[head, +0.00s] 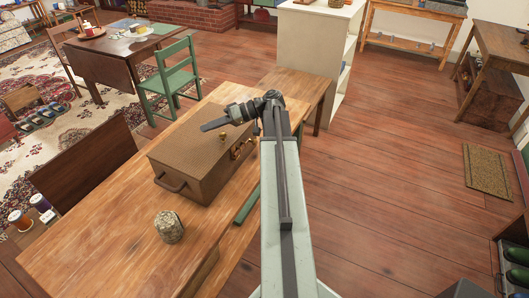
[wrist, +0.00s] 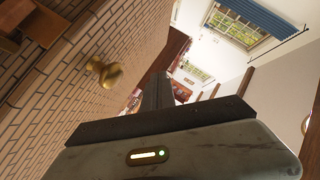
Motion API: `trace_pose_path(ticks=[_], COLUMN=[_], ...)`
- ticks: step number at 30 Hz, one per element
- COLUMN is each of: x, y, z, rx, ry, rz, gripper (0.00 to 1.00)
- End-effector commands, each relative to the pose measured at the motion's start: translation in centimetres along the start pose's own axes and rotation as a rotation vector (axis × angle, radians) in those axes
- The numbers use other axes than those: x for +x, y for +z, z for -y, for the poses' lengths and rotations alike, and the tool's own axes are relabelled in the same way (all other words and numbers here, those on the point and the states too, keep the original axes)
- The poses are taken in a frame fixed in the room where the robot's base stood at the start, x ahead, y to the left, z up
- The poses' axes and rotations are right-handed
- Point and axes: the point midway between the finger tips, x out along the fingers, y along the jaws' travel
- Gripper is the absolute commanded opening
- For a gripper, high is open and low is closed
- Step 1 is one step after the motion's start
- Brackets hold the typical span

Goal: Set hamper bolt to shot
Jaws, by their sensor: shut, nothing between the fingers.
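The hamper (head: 185,155) is a brown, woven-looking box with its lid down, standing on the wooden table. A dark handle (head: 170,187) is on its near left end. Brass fittings (head: 241,149) sit on its right-hand side; which one is the bolt, and how far it is slid, I cannot tell. A brass knob (head: 223,137) shows near the lid's edge. In the wrist view a round brass knob (wrist: 103,73) stands out from the woven surface (wrist: 75,65). My gripper (head: 206,126) is shut and empty above the hamper's far part, apart from the fittings.
A green chair (head: 172,80) and a white shelf unit (head: 312,50) stand beyond.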

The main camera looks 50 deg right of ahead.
Motion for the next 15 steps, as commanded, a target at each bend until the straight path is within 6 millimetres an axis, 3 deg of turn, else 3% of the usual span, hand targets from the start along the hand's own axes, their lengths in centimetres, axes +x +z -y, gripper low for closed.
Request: trace_pose_path(ticks=[1,3,7,10,12,15], x=[-4.4,-10.1,-19.7,-24.3,-26.1,-27.1], y=[1.3,2.5,5.9,7.8,8.5,8.7], z=[-3.8,-6.4,-10.1,-11.2,-11.5,-11.5], rx=[0.001,0.010,0.039,0.052,0.056,0.058], ry=[0.022,0.060,0.137,0.176,0.190,0.197], rz=[-0.089,-0.183,-0.327,-0.395,-0.422,-0.435], gripper=[0.00,0.00,0.00,0.00,0.00,0.00])
